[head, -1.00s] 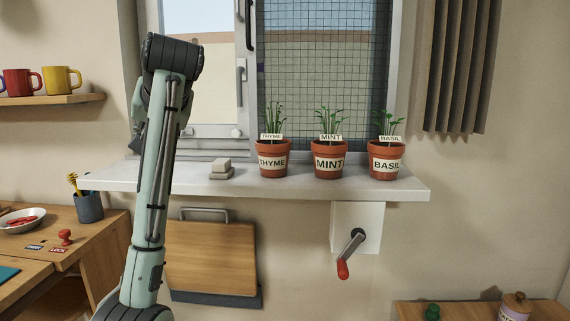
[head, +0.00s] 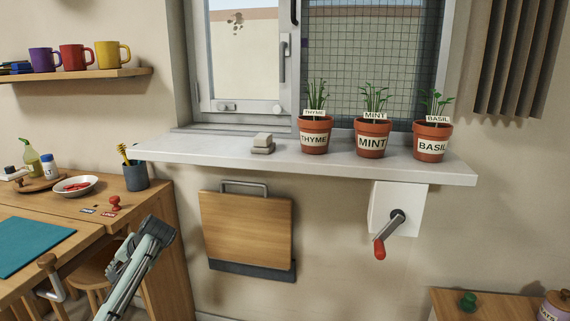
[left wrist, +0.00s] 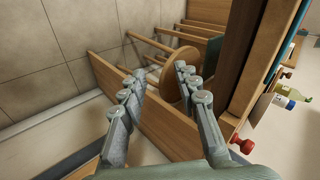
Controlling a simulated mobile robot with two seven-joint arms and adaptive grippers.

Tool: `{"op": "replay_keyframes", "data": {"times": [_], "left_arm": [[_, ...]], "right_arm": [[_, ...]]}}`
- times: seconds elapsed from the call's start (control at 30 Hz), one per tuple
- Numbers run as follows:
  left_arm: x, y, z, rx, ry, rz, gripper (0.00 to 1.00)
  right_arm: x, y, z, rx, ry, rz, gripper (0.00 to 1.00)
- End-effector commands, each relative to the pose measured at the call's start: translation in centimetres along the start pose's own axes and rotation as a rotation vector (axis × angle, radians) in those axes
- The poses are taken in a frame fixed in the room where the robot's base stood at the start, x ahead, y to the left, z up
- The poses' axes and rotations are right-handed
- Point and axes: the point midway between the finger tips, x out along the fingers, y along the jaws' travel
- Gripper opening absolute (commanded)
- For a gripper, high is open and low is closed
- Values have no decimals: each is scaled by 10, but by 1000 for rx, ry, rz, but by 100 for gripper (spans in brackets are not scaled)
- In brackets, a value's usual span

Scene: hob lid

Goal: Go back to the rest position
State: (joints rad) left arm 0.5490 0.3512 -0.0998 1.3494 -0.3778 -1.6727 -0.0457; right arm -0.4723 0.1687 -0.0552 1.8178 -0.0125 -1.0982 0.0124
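My left arm (head: 140,262) shows at the lower left of the head view, in front of the wooden desk's side. My right arm and gripper are not in view.
A windowsill (head: 400,166) holds three potted herbs. A wooden board (head: 245,228) with a metal handle is on the wall below. A red-handled crank (head: 380,248) sticks out from a white box. The desk (head: 90,203) at left carries a bowl and a pencil cup.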

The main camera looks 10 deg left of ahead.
Motion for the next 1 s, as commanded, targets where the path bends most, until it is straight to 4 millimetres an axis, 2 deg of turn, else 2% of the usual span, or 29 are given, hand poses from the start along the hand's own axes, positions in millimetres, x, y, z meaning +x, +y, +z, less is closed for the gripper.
{"op": "replay_keyframes", "data": {"times": [0.03, 0.17, 0.37, 0.4, 0.57, 0.67, 0.77, 0.87, 1.0], "left_arm": [[-1, 10, -17, -3, 73, 43, 32], [-12, 37, -65, -34, 277, 166, 32], [-54, 70, -131, -128, 582, 361, 32], [-44, 87, -116, -113, 564, 374, 32], [-22, 134, -63, -64, 510, 406, 32], [-8, 165, -23, -32, 471, 432, 32], [6, 199, 29, 3, 423, 463, 32], [17, 234, 93, 39, 363, 501, 32], [25, 273, 192, 83, 271, 554, 32]], "right_arm": [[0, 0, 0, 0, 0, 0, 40], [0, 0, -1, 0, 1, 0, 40], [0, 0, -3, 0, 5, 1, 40], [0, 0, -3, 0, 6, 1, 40], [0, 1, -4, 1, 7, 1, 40], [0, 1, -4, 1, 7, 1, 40], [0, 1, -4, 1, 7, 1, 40], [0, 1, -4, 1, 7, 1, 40], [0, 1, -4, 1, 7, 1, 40]]}}
